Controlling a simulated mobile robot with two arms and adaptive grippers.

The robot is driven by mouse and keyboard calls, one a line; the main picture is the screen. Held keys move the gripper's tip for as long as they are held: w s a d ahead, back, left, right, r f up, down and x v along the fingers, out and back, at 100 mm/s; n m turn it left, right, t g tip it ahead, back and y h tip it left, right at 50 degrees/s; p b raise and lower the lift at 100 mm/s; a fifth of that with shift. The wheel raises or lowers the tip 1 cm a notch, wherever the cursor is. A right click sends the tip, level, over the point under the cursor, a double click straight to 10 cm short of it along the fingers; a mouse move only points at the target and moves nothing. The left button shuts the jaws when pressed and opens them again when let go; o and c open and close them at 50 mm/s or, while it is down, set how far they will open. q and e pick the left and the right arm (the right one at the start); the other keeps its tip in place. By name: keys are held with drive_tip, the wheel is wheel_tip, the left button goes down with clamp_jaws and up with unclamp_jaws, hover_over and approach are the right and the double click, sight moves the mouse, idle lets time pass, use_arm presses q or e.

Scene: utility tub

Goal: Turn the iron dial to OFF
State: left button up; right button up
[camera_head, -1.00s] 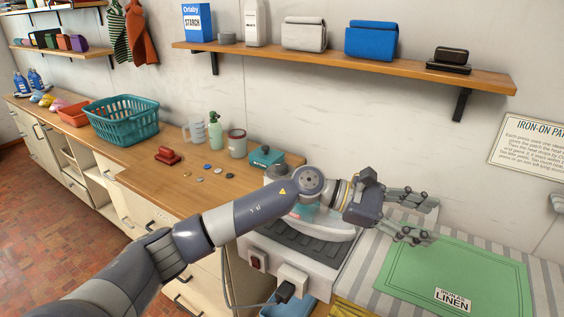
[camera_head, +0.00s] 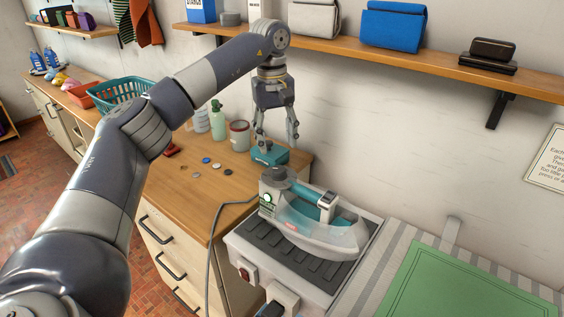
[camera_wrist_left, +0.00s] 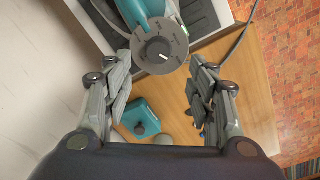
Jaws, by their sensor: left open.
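The iron (camera_head: 310,220) rests on a dark ribbed plate on a grey stand, in the middle of the head view. Its round grey dial (camera_wrist_left: 160,52) with a dark knob and a white pointer mark shows in the wrist view, between and beyond my fingertips. The labels around the dial are too small to read. In the head view the dial end (camera_head: 274,173) faces up at the iron's rear. My left gripper (camera_head: 275,145) points down, open and empty, above and behind the dial, apart from it. My right gripper is not in view.
A teal box with a dark knob (camera_head: 268,156) stands right below my left gripper. A cup (camera_head: 239,136) and a green bottle (camera_head: 217,120) stand left of it. A shelf (camera_head: 400,52) runs along the wall above. A green mat (camera_head: 470,285) lies at right.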

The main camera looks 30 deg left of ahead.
sight(279, 169)
use_arm(q)
wheel_tip(279, 169, down, 5)
drive_tip(key=shift+d+f+p, duration=0.1)
drive_tip(key=shift+f+p, duration=0.1)
drive_tip(key=shift+p, duration=0.25)
drive_tip(key=f, duration=0.3)
drive_tip(key=shift+w+d+f, duration=0.1)
drive_tip(key=shift+w+f, duration=0.1)
drive_tip(key=shift+f, duration=0.05)
drive_tip(key=c, duration=1.1)
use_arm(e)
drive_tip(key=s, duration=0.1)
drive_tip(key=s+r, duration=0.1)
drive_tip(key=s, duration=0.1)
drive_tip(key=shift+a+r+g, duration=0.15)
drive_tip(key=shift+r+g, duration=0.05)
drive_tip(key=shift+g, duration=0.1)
